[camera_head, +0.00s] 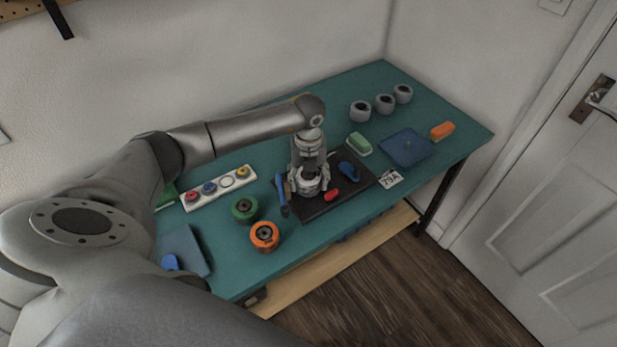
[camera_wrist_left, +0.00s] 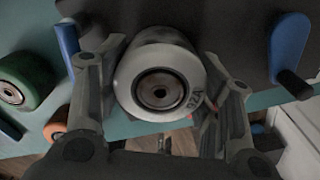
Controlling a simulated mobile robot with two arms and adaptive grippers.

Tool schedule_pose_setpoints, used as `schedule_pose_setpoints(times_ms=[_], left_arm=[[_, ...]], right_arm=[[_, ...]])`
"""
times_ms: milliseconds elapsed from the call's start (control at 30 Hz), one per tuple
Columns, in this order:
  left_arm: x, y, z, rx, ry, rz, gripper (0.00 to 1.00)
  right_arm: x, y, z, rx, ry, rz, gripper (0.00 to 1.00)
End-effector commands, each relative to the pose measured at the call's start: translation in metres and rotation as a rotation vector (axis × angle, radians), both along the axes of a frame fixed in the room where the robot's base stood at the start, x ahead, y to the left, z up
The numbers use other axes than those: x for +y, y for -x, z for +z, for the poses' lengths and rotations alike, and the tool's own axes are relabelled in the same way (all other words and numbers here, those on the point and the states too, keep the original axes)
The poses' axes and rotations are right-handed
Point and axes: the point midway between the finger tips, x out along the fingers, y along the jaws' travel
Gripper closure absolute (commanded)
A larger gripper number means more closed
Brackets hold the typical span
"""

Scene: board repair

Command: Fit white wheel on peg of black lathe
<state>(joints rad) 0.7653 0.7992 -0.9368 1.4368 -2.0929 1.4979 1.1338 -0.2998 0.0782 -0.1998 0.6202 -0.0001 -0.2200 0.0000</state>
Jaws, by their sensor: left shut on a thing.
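My left gripper (camera_head: 309,187) points down over the black lathe (camera_head: 350,192), near its left end. It is shut on the white wheel (camera_head: 311,181). In the left wrist view the white wheel (camera_wrist_left: 160,82) sits between my two fingers, with its dark hub facing the camera and dark lettering on its side. The lathe shows there as a dark board (camera_wrist_left: 235,35) behind the wheel. A blue handle (camera_head: 348,170) and a red part (camera_head: 332,194) are on the lathe. The peg is not visible, and I cannot tell whether the wheel touches it. My right gripper is not in view.
A green wheel (camera_head: 243,209) and an orange wheel (camera_head: 264,236) stand left of the lathe, near a white strip (camera_head: 214,189) with colored pieces. Grey wheels (camera_head: 384,103), a green-and-white block (camera_head: 358,143), and a blue mat (camera_head: 405,148) lie at back right.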

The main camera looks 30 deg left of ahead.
Motion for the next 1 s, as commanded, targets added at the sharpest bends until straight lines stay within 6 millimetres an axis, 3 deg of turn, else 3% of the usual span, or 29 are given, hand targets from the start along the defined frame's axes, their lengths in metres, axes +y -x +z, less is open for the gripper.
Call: schedule_pose_setpoints(times_ms=[433, 467, 633, 1000], left_arm=[[0.0002, -0.0004, -0.0020, -0.001, 0.000, 0.000, 0.68], [0.0002, -0.0004, -0.0016, -0.001, 0.000, 0.000, 0.37], [0.0008, 0.0001, -0.0018, 0.001, -0.002, 0.001, 0.16], [0.0040, 0.0017, -0.0024, 0.006, -0.008, 0.003, 0.16]], right_arm=[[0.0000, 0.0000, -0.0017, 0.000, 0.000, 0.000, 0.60], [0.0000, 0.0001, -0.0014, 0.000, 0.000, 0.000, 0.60], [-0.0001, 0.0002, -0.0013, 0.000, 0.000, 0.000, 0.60], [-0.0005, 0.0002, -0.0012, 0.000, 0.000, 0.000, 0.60]])
